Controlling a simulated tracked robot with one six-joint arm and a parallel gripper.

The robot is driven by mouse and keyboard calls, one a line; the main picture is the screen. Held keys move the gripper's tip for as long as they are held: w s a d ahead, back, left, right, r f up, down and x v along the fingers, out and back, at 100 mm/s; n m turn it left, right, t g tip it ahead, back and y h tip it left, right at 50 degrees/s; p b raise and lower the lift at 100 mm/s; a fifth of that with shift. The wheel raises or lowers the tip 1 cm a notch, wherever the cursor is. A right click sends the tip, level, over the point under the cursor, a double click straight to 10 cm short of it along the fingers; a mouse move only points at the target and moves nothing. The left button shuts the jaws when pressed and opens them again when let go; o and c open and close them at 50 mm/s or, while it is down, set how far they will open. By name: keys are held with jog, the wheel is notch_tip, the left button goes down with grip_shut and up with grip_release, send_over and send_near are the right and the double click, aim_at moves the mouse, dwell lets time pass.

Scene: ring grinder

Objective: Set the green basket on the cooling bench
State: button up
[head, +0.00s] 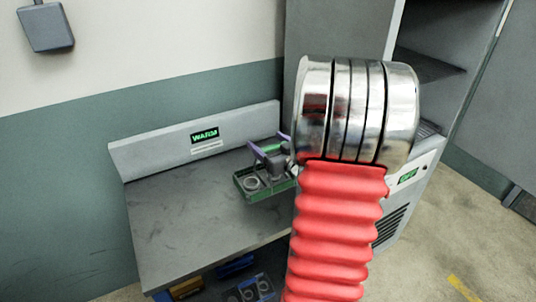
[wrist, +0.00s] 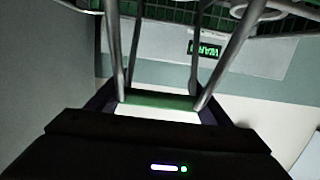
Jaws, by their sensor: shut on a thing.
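The green basket (head: 246,193) is at the right part of the grey bench (head: 180,220), with at least one metal ring (head: 251,183) in it. Whether its base touches the bench top or hangs just above it, I cannot tell. My gripper (head: 271,148) is over the basket, shut on its green handle bar. In the wrist view, my gripper (wrist: 157,100) has the green bar across its jaws, and thin metal struts run from there to the basket's mesh (wrist: 160,13). My arm hides the basket's right surroundings in the head view.
The bench's back panel carries a lit green "WARM" sign (head: 205,134). The left part of the top is clear. Blue (head: 235,266) and yellow (head: 187,288) bins are below. A grey cabinet (head: 335,30) with an open shelf and an "OFF" display (head: 408,177) stands at the right.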

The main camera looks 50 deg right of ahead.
jog(key=shift+f, duration=2.1)
jog(key=o, duration=1.7)
